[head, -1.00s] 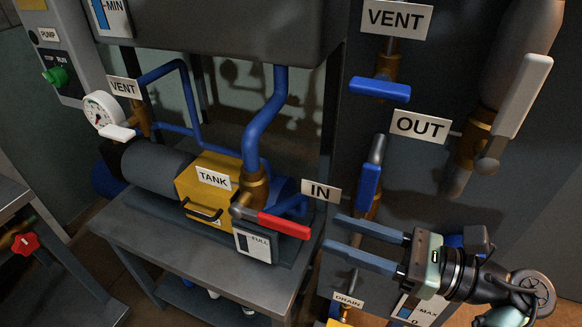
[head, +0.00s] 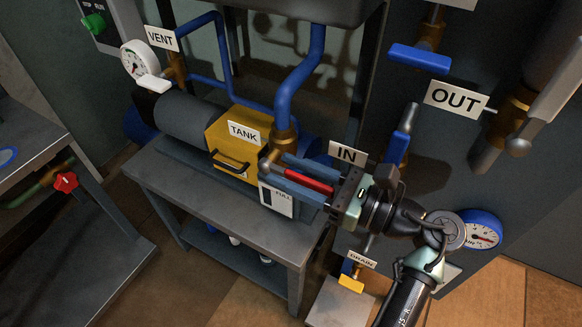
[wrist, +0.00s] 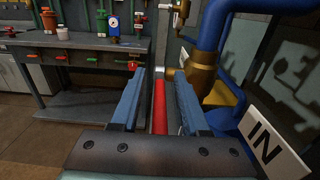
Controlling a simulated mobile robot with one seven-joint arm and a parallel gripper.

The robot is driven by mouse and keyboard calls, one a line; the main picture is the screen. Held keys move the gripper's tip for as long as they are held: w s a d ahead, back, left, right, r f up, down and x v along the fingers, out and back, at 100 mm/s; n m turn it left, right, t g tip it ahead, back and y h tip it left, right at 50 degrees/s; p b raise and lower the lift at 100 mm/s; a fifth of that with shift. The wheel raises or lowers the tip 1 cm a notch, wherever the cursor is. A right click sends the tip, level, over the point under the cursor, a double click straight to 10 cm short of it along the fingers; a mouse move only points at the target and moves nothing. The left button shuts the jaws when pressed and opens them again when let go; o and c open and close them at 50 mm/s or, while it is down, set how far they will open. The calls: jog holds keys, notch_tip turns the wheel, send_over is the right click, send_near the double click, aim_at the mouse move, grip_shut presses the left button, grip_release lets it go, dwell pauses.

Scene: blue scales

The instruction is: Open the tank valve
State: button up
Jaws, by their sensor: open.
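The tank valve's red lever handle (head: 304,181) sticks out to the right from the brass valve body (head: 283,140) on the blue pipe, beside the yellow box with the TANK label (head: 243,132). My gripper (head: 289,171) is open, with its two blue fingers reaching along the lever, one on each side. In the wrist view the red handle (wrist: 160,107) lies between the open fingers (wrist: 158,88), nearer the right one. I cannot tell whether a finger touches it. The brass valve body (wrist: 199,70) is beyond the right fingertip.
The IN sign (head: 347,154) is close to my gripper, and in the wrist view (wrist: 267,148) it stands at the right. The grey tank stand (head: 225,201) is beneath. A blue-handled valve (head: 397,147) is at the right.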

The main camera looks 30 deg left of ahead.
grip_shut()
dwell(1.5)
